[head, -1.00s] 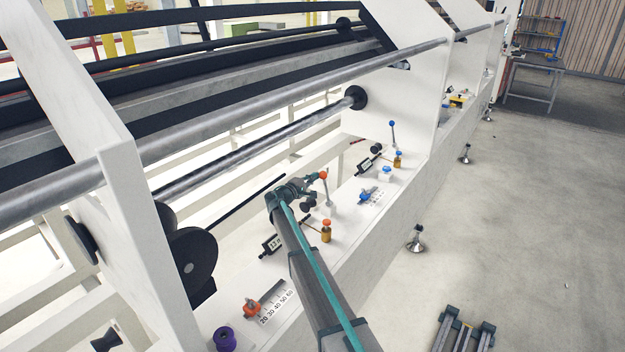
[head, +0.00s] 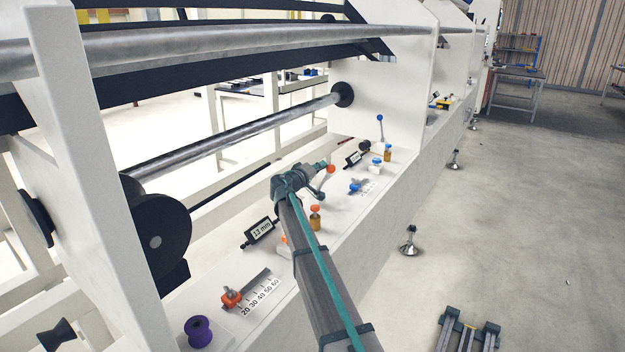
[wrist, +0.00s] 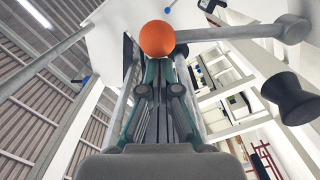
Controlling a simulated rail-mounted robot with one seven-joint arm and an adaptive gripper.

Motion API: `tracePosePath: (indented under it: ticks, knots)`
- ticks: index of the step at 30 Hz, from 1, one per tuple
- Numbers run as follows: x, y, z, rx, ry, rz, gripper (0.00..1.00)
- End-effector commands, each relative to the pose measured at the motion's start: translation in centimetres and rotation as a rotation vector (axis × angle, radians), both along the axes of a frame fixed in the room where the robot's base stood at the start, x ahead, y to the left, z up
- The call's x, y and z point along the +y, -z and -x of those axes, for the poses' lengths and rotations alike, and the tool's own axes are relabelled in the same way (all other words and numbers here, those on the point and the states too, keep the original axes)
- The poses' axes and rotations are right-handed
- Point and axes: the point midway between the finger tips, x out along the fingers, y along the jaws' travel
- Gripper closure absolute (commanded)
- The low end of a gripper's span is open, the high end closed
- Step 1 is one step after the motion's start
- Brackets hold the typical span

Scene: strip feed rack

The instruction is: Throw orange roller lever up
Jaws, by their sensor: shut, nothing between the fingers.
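The orange roller lever shows as an orange ball (head: 331,169) at the tip of my gripper (head: 322,165) in the head view. My gripper is shut with nothing between the fingers. I cannot tell whether the fingertips touch the ball.
A blue-ball lever (head: 380,118) stands upright farther along the white ledge. Nearer are an orange-topped brass knob (head: 315,210), a display reading 13 mm (head: 260,231), an orange scale clamp (head: 232,297) and a purple knob (head: 199,332). Clear floor (head: 520,220) lies at right.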

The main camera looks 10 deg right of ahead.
Motion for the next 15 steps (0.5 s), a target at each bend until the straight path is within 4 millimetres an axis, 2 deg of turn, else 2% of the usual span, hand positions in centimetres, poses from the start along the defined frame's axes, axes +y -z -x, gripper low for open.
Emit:
tracePosePath:
  ticks: [1,9,15]
  knots:
    - [-0.5,1.1,0.6,-0.027,0.001,-0.028,1.00]
    - [-2.2,1.5,2.1,-0.154,0.000,-0.163,1.00]
    - [-2.8,1.8,2.7,-0.148,0.000,-0.156,1.00]
